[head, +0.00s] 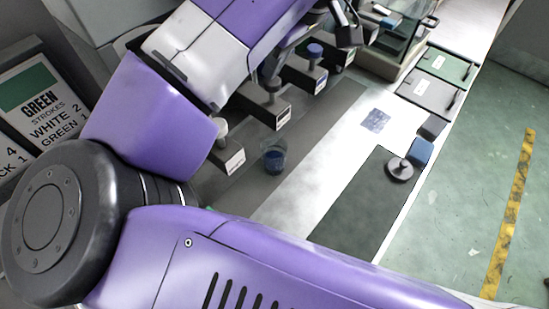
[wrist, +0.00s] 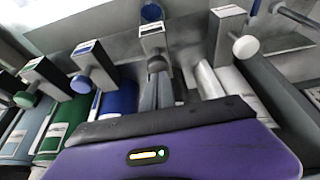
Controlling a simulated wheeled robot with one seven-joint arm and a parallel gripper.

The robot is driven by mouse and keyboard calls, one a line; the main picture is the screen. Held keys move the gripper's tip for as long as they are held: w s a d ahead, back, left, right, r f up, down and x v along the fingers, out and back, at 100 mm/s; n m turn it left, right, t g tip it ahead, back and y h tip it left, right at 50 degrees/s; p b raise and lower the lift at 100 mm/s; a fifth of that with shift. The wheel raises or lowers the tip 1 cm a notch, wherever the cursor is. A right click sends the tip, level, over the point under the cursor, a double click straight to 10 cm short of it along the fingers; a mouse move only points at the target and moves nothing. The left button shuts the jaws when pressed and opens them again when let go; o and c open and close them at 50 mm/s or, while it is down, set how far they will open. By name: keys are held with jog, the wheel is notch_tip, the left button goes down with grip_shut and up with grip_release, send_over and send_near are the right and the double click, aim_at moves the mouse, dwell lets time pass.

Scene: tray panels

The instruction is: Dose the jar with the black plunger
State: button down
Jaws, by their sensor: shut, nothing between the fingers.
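The black plunger (wrist: 157,64) sits on a grey dispenser (head: 262,105) in the middle of a row. My gripper (wrist: 158,88) is shut and empty, its fingertips right at the black knob; I cannot tell whether they touch it. In the head view my arm hides much of the gripper. The clear jar (head: 274,158) with blue contents stands upright in front of the black plunger's dispenser. It appears to show at the top of the wrist view (wrist: 151,12).
Neighbouring plungers are white (head: 221,128), blue (head: 315,50) and green (wrist: 25,98). A sign (head: 45,110) lists strokes at the left. A dark mat (head: 350,205), a knobbed black disc (head: 399,170) and a blue block (head: 421,151) lie to the right. The white counter strip is mostly clear.

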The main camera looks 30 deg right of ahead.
aim_at(274, 81)
jog(key=shift+f+b, duration=0.95)
jog(key=shift+f, duration=0.75)
jog(key=shift+r, duration=0.25)
jog(key=shift+r+p, duration=1.85)
jog(key=shift+p, duration=0.25)
notch_tip(274, 81, up, 4)
jog(key=p, duration=0.4)
jog(key=shift+p, duration=0.3)
jog(key=shift+r, duration=0.95)
jog(key=shift+s, duration=0.1)
